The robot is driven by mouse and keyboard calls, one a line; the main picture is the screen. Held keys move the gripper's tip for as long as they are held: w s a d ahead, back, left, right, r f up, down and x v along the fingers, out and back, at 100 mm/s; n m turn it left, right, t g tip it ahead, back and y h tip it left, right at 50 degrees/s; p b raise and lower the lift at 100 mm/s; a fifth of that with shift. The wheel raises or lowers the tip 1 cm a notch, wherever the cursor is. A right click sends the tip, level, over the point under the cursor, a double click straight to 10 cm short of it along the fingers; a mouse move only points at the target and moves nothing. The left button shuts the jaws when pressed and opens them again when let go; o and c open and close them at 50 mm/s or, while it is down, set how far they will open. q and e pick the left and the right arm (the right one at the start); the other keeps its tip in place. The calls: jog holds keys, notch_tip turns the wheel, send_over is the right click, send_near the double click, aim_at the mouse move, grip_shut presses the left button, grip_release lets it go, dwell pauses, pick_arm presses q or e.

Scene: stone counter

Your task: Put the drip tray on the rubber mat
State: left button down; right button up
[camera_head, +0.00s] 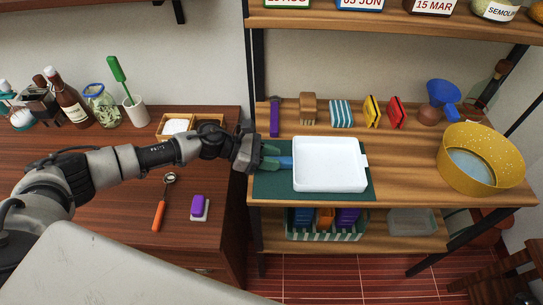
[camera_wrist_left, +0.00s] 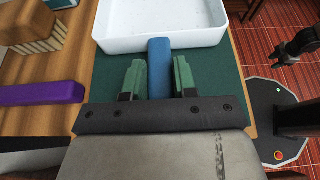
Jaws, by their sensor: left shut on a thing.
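The white drip tray (camera_head: 330,160) has a shallow rim and a blue handle (camera_head: 286,162) on its left side. It lies level over the dark green rubber mat (camera_head: 310,196), which shows along its front and left. I cannot tell whether its underside touches the mat. My left gripper (camera_head: 270,156) is shut on the blue handle. In the left wrist view the green fingers (camera_wrist_left: 159,80) stand on both sides of the handle (camera_wrist_left: 160,65), with the tray (camera_wrist_left: 160,42) beyond. A dark claw-like part at that view's right edge may be my right gripper (camera_wrist_left: 298,48); its state is unclear.
A yellow basin (camera_head: 480,160) stands at the right. Bare wood lies between the tray and basin. A striped crate (camera_head: 325,234) sits below.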

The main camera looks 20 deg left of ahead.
pick_arm(q)
jog(key=shift+f, duration=0.1)
jog(key=c, duration=0.9)
grip_release()
jog(key=shift+r, duration=0.25)
jog(key=shift+b+v, duration=1.6)
jog(key=shift+v, duration=4.35)
